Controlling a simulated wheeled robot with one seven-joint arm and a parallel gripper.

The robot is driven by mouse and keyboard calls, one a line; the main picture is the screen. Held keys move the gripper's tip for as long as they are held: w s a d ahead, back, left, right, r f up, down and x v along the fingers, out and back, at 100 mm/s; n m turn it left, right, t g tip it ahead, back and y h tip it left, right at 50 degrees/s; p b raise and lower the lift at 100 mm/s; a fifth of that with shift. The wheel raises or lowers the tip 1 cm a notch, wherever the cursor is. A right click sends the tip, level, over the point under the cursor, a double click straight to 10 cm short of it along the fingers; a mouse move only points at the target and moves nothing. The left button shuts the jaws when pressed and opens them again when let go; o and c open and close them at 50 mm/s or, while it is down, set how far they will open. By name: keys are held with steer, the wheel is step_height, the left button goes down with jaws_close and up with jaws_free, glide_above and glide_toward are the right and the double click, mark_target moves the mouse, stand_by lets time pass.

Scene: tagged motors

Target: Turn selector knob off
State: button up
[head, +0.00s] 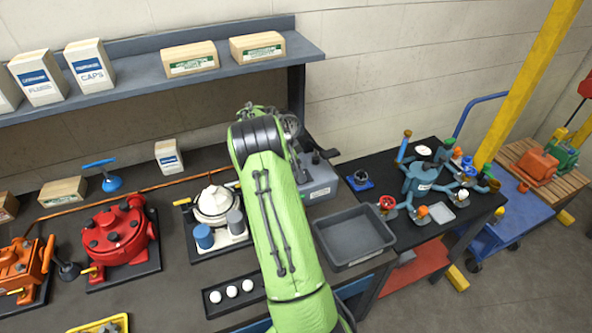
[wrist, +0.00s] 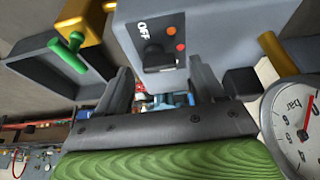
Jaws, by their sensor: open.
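In the wrist view a grey control box (wrist: 225,32) carries a dark panel marked OFF, with a black selector knob (wrist: 157,59) beside two small red-orange lights (wrist: 176,38). My gripper (wrist: 160,73) is open, its dark fingers apart on either side below the panel. The knob appears between the fingertips; I cannot tell whether they touch it. I also cannot read the knob's exact pointing. In the head view the grey box (head: 318,182) stands on the bench, partly behind my green arm, which hides the knob and most of the gripper.
A pressure gauge (wrist: 292,125) is close at the right of the wrist view. A green handle (wrist: 68,52) on a yellow part and a grey tray (wrist: 40,68) are at its left. In the head view a shelf (head: 150,72) with boxes hangs behind the bench. A grey bin (head: 352,237) sits right of my arm.

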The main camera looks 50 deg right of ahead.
steer(key=shift+d+f, duration=0.15)
steer(key=shift+f, duration=0.35)
steer(key=c, duration=1.1)
steer(key=shift+o, duration=0.2)
